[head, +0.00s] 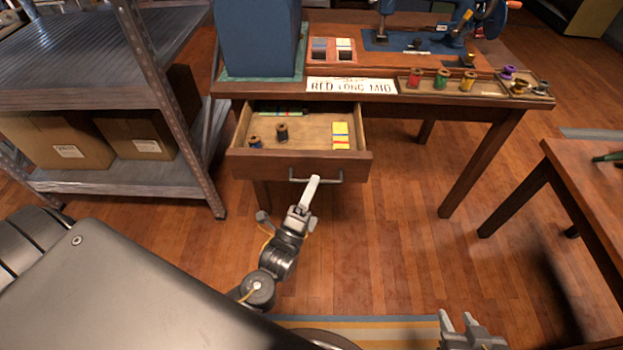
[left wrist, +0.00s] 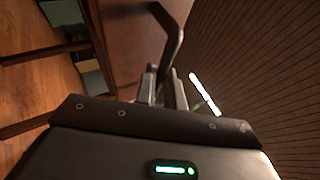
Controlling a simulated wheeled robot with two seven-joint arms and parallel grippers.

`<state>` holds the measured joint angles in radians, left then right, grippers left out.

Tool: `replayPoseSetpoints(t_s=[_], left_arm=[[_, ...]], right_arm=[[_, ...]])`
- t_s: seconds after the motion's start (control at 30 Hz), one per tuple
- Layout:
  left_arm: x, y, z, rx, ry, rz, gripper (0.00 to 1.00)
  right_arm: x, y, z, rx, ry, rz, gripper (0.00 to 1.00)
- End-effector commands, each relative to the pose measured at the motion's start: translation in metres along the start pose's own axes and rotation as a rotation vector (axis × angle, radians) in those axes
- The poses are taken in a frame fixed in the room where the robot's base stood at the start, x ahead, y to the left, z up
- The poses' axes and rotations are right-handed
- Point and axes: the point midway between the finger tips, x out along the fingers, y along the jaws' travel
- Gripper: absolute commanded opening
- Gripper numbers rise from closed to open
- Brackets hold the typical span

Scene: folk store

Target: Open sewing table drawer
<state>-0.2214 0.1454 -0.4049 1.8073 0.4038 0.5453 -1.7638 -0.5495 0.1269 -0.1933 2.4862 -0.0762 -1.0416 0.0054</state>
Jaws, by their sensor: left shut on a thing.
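The sewing table (head: 395,88) stands ahead of me, and its drawer (head: 265,172) is pulled out. Spools and small packets lie inside the drawer. The drawer has a metal bar handle (head: 332,181) on its front. My left gripper (head: 313,184) is at the handle and shut on it. In the left wrist view the handle (left wrist: 174,38) runs down between the fingers of my left gripper (left wrist: 162,88). My right gripper (head: 458,322) is at the bottom edge of the head view, fingers spread apart, empty and away from the table.
A metal shelf (head: 95,98) with cardboard boxes (head: 62,138) stands to the left, close to the drawer. A second wooden table (head: 590,175) is at the right. A sewing machine (head: 440,30) and colored spools are on the tabletop. The floor below the drawer is clear.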

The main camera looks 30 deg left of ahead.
Motion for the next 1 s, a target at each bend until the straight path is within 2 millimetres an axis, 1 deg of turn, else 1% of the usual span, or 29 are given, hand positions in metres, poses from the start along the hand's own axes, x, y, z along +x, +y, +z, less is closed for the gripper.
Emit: replayPoseSetpoints(t_s=[0.3,0.33,0.47,0.5,0.8,0.87,0.97,1.0], left_arm=[[0.000,0.000,0.000,0.001,-0.001,0.000,0.00],[0.000,0.000,0.000,0.001,-0.001,0.000,0.13],[0.000,0.000,0.000,0.000,0.000,0.001,0.30],[0.000,0.000,0.000,0.000,0.000,0.001,0.32],[-0.003,0.000,0.000,0.000,0.001,0.001,0.32],[-0.008,0.001,0.000,0.000,0.001,0.003,0.32],[-0.023,0.001,0.000,0.000,0.002,0.005,0.32],[-0.031,0.001,0.000,0.000,0.002,0.005,0.32]], right_arm=[[0.000,0.000,0.001,0.001,-0.005,0.001,0.36],[0.000,0.000,0.001,0.001,-0.004,0.001,0.36],[0.000,0.000,0.001,0.001,-0.004,0.001,0.36],[0.000,0.000,0.001,0.001,-0.005,0.001,0.36],[0.000,0.000,0.001,0.000,-0.005,0.001,0.36],[0.000,0.000,0.001,0.000,-0.004,0.001,0.36],[0.000,0.000,0.001,0.000,-0.004,0.001,0.36],[0.000,0.000,0.001,0.000,-0.003,0.001,0.36]])
